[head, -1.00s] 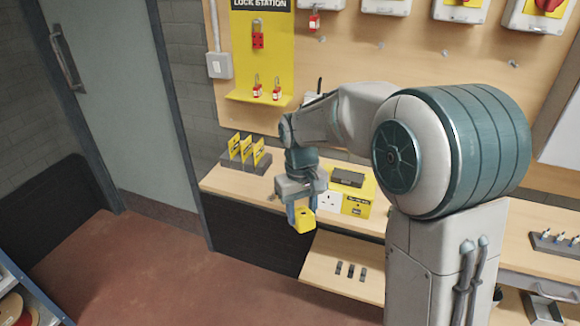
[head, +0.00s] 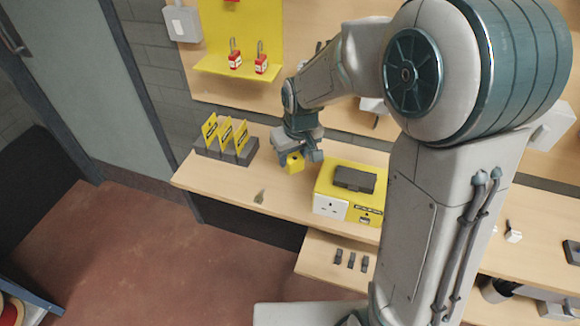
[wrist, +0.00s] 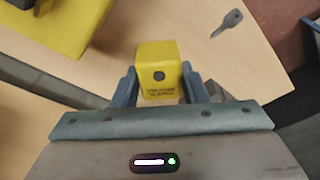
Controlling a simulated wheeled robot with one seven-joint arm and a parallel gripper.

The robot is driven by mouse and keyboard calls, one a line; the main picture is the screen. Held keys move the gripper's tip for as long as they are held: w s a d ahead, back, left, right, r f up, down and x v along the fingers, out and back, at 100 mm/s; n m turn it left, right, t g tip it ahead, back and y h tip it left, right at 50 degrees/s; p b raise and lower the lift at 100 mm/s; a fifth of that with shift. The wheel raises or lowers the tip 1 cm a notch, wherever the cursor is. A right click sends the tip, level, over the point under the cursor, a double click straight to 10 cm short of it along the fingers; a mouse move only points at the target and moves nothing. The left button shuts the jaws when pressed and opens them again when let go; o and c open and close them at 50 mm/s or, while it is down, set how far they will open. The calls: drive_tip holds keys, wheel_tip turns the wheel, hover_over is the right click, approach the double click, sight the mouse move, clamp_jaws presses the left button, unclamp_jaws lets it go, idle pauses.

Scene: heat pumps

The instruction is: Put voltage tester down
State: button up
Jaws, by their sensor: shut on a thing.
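The voltage tester is a small yellow block (head: 295,163) between the fingers of my gripper (head: 298,158). In the wrist view the yellow tester (wrist: 159,72) has dark lettering and a round dark spot, and both blue-grey fingers of my gripper (wrist: 158,84) press on its sides. The gripper is shut on it, over the wooden bench (head: 215,183) between the card rack and the yellow box. I cannot tell whether the tester touches the bench top.
A yellow box (head: 330,188) with a white socket and a dark device on top stands to the right. A grey rack (head: 210,151) with yellow cards stands to the left. A small key-shaped piece (head: 259,196) lies on otherwise clear bench near the front edge; it also shows in the wrist view (wrist: 228,22).

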sight(295, 159)
wheel_tip(295, 159, down, 6)
drive_tip(key=shift+r, duration=0.1)
drive_tip(key=o, duration=1.1)
drive_tip(key=r, duration=0.3)
drive_tip(key=s+r, duration=0.1)
drive_tip(key=r, duration=0.3)
drive_tip(key=s+d+r, duration=0.1)
drive_tip(key=r, duration=0.3)
drive_tip(key=shift+s+d+r+m+t+h, duration=0.2)
drive_tip(key=shift+s+d+r+m, duration=0.55)
drive_tip(key=shift+s+d, duration=1.65)
drive_tip(key=shift+s+d+r+m+t+h, duration=0.2)
drive_tip(key=shift+s+d+r+m, duration=1)
drive_tip(key=shift+s, duration=2.05)
drive_tip(key=shift+s+d+r+m+t+h, duration=0.15)
drive_tip(key=shift+s+d+m, duration=0.3)
drive_tip(key=shift+s+d, duration=2.1)
